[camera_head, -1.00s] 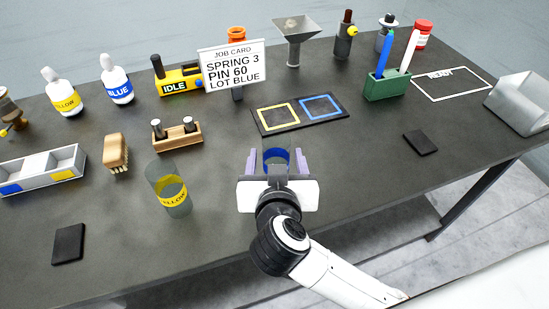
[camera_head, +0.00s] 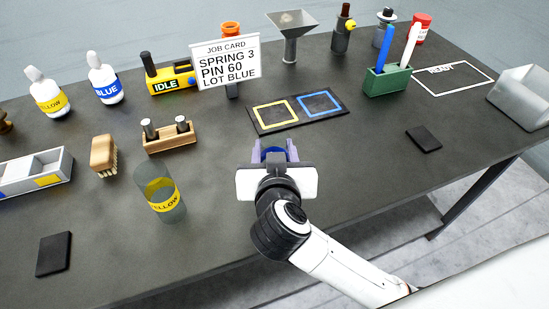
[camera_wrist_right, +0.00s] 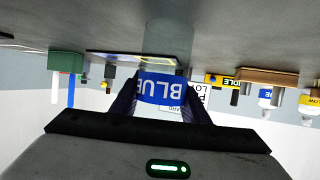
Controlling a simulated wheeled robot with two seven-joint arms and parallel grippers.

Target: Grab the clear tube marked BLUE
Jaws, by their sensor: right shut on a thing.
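The clear tube marked BLUE (camera_wrist_right: 169,40) rises between the fingers in the right wrist view, which is upside down, with its blue label at the fingertips. In the head view only a bit of its blue band (camera_head: 272,153) shows; the gripper hides the rest. My right gripper (camera_head: 275,149) is shut on this tube, low at the table's near side. I cannot tell whether the tube still touches the table. The clear tube marked YELLOW (camera_head: 160,196) stands to the left, apart from the gripper. My left gripper is not in view.
A job card (camera_head: 228,62) reads SPRING 3, PIN 60, LOT BLUE. A dark mat (camera_head: 293,112) with yellow and blue squares lies beyond the gripper. A green pen holder (camera_head: 386,82), the READY outline (camera_head: 455,78) and a dark pad (camera_head: 424,139) are right. Bare table surrounds the gripper.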

